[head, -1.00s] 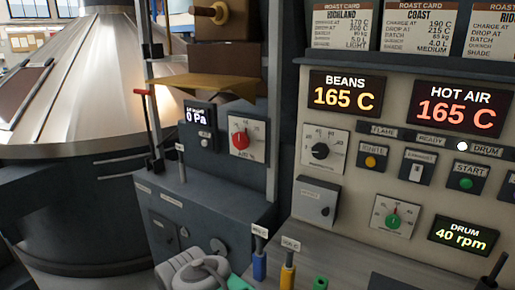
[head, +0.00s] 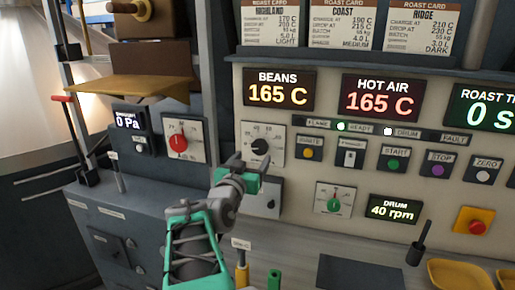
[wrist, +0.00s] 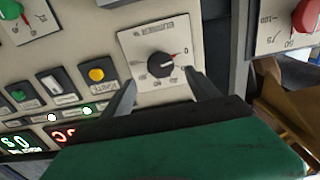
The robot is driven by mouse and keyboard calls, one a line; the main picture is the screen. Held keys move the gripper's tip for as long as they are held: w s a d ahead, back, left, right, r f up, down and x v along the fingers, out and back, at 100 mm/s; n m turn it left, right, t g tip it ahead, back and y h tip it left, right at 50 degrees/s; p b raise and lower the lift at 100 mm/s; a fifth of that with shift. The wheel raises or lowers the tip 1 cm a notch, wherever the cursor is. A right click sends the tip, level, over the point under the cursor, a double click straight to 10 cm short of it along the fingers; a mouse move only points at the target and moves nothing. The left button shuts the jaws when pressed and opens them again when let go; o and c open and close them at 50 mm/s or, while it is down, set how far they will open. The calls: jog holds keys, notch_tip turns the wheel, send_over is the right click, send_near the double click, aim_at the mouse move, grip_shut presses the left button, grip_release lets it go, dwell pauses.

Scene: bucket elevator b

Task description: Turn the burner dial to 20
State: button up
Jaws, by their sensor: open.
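The burner dial (head: 260,146) is a black round knob on a white square plate, left on the cream control panel below the BEANS display. In the wrist view the dial (wrist: 160,64) shows upside down, with its red mark pointing towards the 0 on the scale. My gripper (head: 250,163) is in front of the panel, just below and left of the dial. In the wrist view my gripper (wrist: 160,80) has its two fingers apart, one on each side below the knob, with nothing between them. Whether they touch the plate is unclear.
A red-knobbed dial (head: 178,142) is on the dark unit to the left. An ignite button (head: 309,147) and a green-centred dial (head: 334,203) are right of the burner dial. Upright coloured handles (head: 241,268) stand below, near my arm.

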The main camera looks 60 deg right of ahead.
aim_at(259, 149)
jog(key=d, duration=0.2)
jog(key=d+p, duration=0.1)
jog(key=d, duration=0.1)
jog(key=w+d, duration=0.1)
jog(key=d, duration=0.1)
jog(key=shift+w+d+f+p, duration=0.1)
jog(key=shift+d+p, duration=0.2)
jog(key=shift+p, duration=0.1)
jog(key=shift+c, duration=0.2)
jog(key=c, duration=1.3)
jog(key=shift+f, duration=0.1)
jog(key=shift+b, duration=0.55)
